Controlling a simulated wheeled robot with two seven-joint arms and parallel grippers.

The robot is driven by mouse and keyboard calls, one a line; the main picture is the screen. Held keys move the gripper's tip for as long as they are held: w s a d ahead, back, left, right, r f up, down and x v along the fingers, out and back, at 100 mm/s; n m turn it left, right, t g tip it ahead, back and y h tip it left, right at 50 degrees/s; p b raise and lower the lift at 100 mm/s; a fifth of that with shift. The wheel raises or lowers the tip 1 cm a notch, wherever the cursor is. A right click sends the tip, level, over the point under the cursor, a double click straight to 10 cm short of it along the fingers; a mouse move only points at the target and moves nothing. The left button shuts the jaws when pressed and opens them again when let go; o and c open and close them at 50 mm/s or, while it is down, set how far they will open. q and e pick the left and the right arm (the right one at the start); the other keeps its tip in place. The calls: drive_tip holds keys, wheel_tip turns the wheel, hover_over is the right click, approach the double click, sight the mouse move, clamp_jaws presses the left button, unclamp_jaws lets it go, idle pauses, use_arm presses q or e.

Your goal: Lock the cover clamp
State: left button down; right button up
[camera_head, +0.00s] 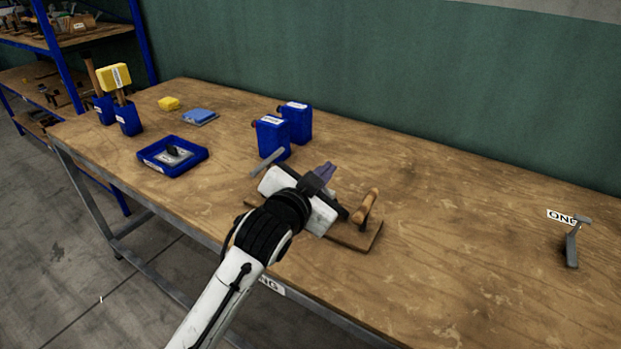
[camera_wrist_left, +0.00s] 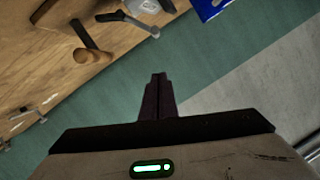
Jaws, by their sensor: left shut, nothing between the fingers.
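A wooden base board (camera_head: 362,239) carries a fixture with a light wooden handle (camera_head: 366,205) and a grey metal bar (camera_head: 267,162). My left gripper (camera_head: 326,170) is above the fixture and covers much of it, with its dark fingers shut and empty. In the left wrist view, the shut fingers (camera_wrist_left: 157,90) point past the fixture. The wooden handle (camera_wrist_left: 88,52) and the grey bar (camera_wrist_left: 128,20) show at the upper left there, apart from the fingers. I cannot tell which part is the cover clamp or whether it is locked. My right gripper is not in view.
Two blue canisters (camera_head: 272,138) stand behind the fixture. A blue tray (camera_head: 172,157), yellow block (camera_head: 169,104) and blue holders (camera_head: 128,118) are at the left. A grey metal piece (camera_head: 572,244) stands at the right. The table between is clear; a green wall (camera_head: 430,80) is behind.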

use_arm(q)
drive_tip(key=v, duration=0.7)
drive_tip(key=shift+a, duration=0.1)
drive_tip(key=s+a+f+n+g+y, duration=0.2)
drive_tip(key=s+a+f+g, duration=0.1)
drive_tip(key=s+a+f, duration=0.5)
drive_tip(key=s+a+f+n+g+y, duration=0.2)
drive_tip(key=s+a+f+n, duration=0.15)
drive_tip(key=s+f, duration=0.4)
drive_tip(key=s+a+f+n+g+y, duration=0.1)
drive_tip(key=s+a+f+g, duration=0.2)
drive_tip(key=s+a+f, duration=0.35)
drive_tip(key=s+a+f+n+g+y, duration=0.1)
drive_tip(key=s+a+f+g, duration=0.25)
drive_tip(key=s, duration=0.65)
drive_tip(key=w+d+f+t+h, duration=0.1)
drive_tip(key=w+d+f+t, duration=0.1)
drive_tip(key=f, duration=0.3)
drive_tip(key=w+d+f+t+h, duration=0.1)
drive_tip(key=d+f+t, duration=0.2)
drive_tip(key=f, duration=0.3)
drive_tip(key=shift+w+d+f+t+h, duration=0.2)
drive_tip(key=shift+w+f+t+h, duration=0.1)
drive_tip(key=shift+w+t, duration=0.15)
